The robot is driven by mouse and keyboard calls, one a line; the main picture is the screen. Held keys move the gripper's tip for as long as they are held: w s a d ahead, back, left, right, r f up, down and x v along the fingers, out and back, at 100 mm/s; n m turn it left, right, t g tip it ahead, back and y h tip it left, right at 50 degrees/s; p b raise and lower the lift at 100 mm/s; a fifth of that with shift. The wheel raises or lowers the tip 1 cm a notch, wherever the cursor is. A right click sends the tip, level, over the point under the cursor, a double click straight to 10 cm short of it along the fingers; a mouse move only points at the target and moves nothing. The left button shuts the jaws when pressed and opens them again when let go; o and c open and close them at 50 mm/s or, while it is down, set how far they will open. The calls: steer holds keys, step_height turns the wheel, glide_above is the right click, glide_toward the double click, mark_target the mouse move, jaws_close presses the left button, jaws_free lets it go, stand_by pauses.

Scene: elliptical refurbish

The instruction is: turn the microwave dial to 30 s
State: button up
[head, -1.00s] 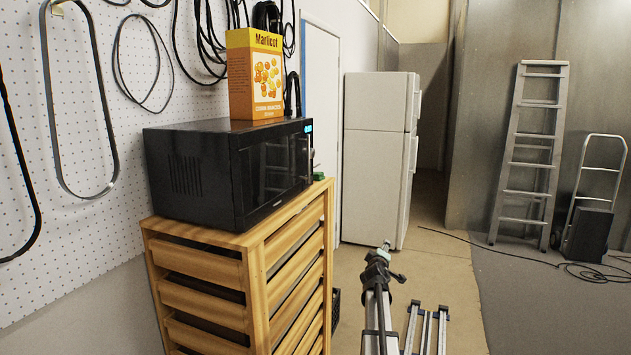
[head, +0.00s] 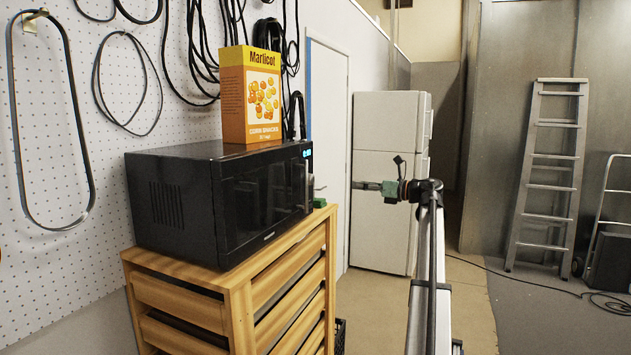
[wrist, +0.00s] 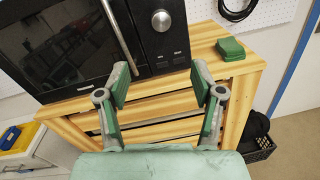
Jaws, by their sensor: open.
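The black microwave (head: 225,195) stands on a wooden drawer cabinet. Its display (head: 307,153) is lit with small blue digits that I cannot read surely. In the wrist view, the round silver dial (wrist: 161,20) sits on the panel right of the door handle (wrist: 119,36). The dial setting is too small to tell. My gripper (wrist: 162,92) is open and empty, its green-padded fingers apart in front of the cabinet's top edge, below the dial in the picture. In the head view, my gripper (head: 368,186) is to the right of the microwave, clear of it.
A yellow and orange box (head: 252,97) stands on the microwave. A small green object (wrist: 230,49) lies on the wooden cabinet (head: 190,270) beside the microwave. A black crate (wrist: 257,148) is on the floor. A white fridge (head: 385,240) stands behind; open floor lies to the right.

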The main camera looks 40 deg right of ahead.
mark_target(313, 179)
steer(key=p+x, duration=0.4)
steer(key=x, duration=1.3)
steer(key=shift+w, duration=0.2)
steer(key=c, duration=1.2)
